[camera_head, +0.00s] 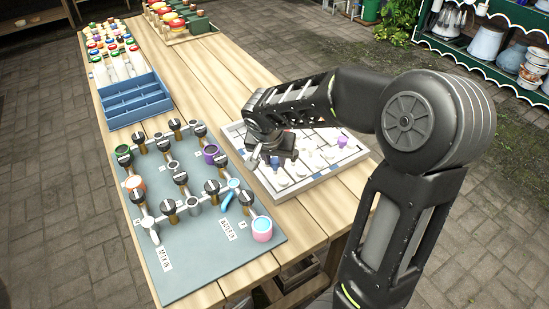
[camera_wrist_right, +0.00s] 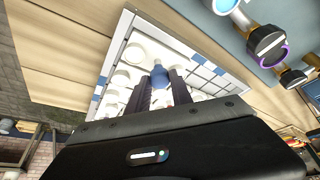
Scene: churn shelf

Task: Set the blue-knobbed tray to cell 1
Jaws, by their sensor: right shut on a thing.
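A shallow white-framed board (camera_head: 235,130) lies on the wooden table. It holds several pale pieces with round white knobs in a grid. My right gripper (camera_head: 265,160) reaches over its left part from the right. In the right wrist view, its two dark fingers are shut on a blue knob (camera_wrist_right: 158,75). The small tray under that knob is mostly hidden by the fingers. I cannot read any cell numbers. My left gripper is out of view.
A blue crate (camera_head: 136,100), bottles with coloured caps and a wooden rack stand farther back. Bare planks separate the crate from the rack.

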